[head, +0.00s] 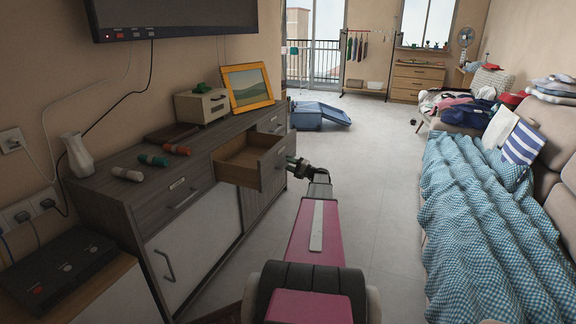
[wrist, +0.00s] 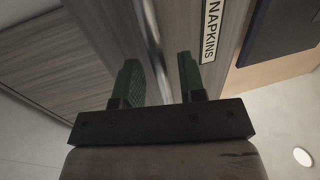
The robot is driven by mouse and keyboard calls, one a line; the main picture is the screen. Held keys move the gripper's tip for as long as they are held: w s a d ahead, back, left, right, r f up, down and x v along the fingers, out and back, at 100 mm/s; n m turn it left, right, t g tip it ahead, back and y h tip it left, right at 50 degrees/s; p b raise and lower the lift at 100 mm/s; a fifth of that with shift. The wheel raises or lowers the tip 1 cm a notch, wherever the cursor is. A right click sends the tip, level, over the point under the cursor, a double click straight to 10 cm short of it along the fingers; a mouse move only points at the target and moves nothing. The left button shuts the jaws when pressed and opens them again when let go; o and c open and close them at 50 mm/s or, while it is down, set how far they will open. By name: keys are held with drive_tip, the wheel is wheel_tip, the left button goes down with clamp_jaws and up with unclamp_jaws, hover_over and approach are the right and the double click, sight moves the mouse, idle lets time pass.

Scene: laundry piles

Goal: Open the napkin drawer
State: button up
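The open drawer (head: 235,173) stands pulled well out of the grey dresser, with its pale wooden inside showing. My gripper (head: 297,163) is at the outer side of its front. In the wrist view a NAPKINS label (wrist: 210,30) sits on a grey wood-grain front just beyond my fingers. My gripper's two green fingers (wrist: 163,85) are apart, and a blurred metal handle bar (wrist: 152,35) runs into the gap between them. Both fingers appear clear of the bar, but contact cannot be told. In the head view the label and handle are hidden.
The dresser top holds a white vase (head: 77,155), several rolled cloths, a cream box (head: 201,107) and a framed picture (head: 247,87). The sofa with a checked blanket (head: 470,220) is on the right; floor between is clear.

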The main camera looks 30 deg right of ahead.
drive_tip(key=v, duration=0.9)
drive_tip(key=shift+s, duration=0.25)
drive_tip(key=shift+d, duration=0.15)
